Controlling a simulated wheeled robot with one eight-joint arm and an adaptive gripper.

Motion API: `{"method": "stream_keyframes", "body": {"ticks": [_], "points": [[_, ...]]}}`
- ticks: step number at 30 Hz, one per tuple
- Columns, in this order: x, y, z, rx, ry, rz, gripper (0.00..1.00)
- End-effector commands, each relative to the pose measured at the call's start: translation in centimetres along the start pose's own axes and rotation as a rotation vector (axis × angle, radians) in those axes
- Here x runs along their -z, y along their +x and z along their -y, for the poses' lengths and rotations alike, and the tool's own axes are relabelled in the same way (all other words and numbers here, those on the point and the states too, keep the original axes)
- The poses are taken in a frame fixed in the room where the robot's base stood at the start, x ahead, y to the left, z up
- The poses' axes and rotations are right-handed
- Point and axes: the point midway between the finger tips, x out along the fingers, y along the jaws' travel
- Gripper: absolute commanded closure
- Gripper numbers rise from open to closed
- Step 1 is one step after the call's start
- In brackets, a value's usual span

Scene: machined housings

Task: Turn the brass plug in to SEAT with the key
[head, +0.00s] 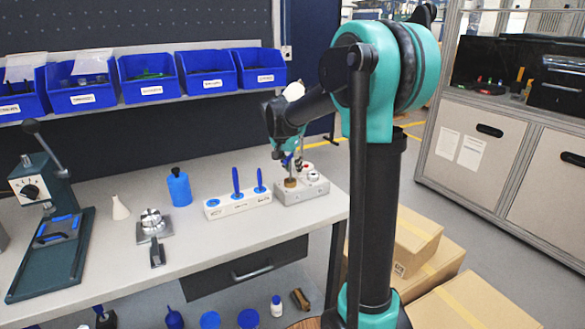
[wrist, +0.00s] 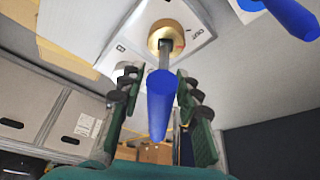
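The key's blue handle (wrist: 160,100) points toward the camera in the wrist view, between the two green fingers of my gripper (wrist: 161,82). The fingers lie close on both sides; I cannot tell whether they press on the handle. The key's grey shaft (wrist: 165,55) reaches the brass plug (wrist: 166,36), which sits in the pale grey housing (wrist: 200,40) with printed labels. How deep the shaft sits is unclear. In the head view my gripper (head: 287,160) is above the housing (head: 304,190), and the brass plug (head: 290,182) shows at its left part.
A white rack (head: 237,204) with two blue-handled tools stands left of the housing. A blue bottle (head: 179,187), a metal fixture (head: 152,225) and a green press (head: 50,220) stand farther left. Blue bins (head: 150,78) hang behind. Cardboard boxes (head: 435,265) lie on the floor at right.

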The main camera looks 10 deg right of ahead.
Motion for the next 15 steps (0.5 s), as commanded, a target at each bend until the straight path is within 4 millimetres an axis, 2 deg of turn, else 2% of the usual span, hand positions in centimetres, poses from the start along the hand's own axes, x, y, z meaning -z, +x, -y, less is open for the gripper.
{"method": "stream_keyframes", "body": {"ticks": [9, 15], "points": [[0.00, 0.24, 0.00, 0.000, 0.000, 0.000, 0.67], [0.00, 0.22, 0.00, 0.000, 0.000, 0.000, 0.92]]}}
